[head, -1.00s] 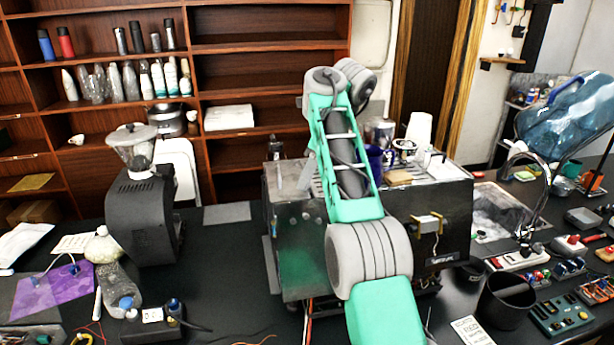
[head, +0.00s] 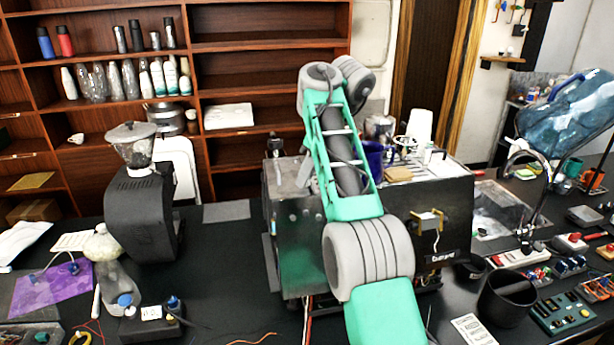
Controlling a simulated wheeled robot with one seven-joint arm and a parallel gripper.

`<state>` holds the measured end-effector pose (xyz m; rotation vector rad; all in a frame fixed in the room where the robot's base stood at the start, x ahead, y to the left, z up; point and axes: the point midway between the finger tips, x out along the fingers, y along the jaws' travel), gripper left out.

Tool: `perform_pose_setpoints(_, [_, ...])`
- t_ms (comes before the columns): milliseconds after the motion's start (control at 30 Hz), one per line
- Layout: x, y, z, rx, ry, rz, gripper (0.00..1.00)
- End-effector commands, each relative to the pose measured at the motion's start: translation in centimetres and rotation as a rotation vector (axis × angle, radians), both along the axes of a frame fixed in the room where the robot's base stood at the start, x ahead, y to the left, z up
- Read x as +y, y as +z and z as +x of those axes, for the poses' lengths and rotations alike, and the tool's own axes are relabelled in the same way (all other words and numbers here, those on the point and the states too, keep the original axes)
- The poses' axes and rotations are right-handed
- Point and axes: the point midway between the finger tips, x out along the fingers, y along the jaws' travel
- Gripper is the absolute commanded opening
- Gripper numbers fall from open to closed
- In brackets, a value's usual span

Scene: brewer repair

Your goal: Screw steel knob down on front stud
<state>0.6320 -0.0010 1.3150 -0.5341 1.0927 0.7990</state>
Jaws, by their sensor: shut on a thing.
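The brewer (head: 300,240) is a large steel box in the middle of the counter, with a dark front at the right. A small brass-coloured bracket (head: 428,220) stands out from that front. My green and grey arm reaches across the brewer and covers much of its top and middle. My gripper cannot be made out; it is hidden behind my arm. The steel knob and the front stud cannot be made out either. A small dark-topped post (head: 275,146) stands at the brewer's back left corner.
A black grinder (head: 143,215) stands left of the brewer. Cups, including a dark blue one (head: 373,155), stand on the brewer's top. A black bin (head: 506,300), a sink (head: 495,212) and electronics are at the right. A bottle (head: 112,268) is at the front left.

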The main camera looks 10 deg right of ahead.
Motion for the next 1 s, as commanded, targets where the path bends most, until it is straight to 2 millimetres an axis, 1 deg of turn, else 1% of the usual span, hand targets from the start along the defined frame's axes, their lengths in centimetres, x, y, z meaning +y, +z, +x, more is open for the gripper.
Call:
perform_pose_setpoints(33, [0.14, -0.56, -0.09, 0.003, -0.073, -0.002, 0.00])
perform_pose_setpoints(133, [0.11, -0.44, -0.08, 0.004, -0.221, -0.002, 0.00])
perform_pose_setpoints(367, [0.07, -0.37, -0.04, 0.006, -0.252, -0.002, 0.00])
perform_pose_setpoints(433, [0.29, -0.42, -0.11, 0.005, -0.355, -0.001, 0.00])
perform_pose_setpoints(500, [0.37, -0.29, -0.12, 0.005, -0.517, -0.004, 0.00])
perform_pose_setpoints(567, [0.29, -0.29, -0.11, 0.005, -0.609, -0.004, 0.00])
perform_pose_setpoints(633, [0.17, -0.34, -0.12, 0.006, -0.645, -0.003, 0.00])
perform_pose_setpoints(833, [0.21, -0.37, -0.11, 0.005, -0.659, -0.002, 0.00])
perform_pose_setpoints(867, [0.27, -0.41, -0.12, 0.006, -0.683, -0.002, 0.00])
perform_pose_setpoints(1000, [0.40, -0.18, -0.15, 0.005, -0.899, -0.004, 0.00])
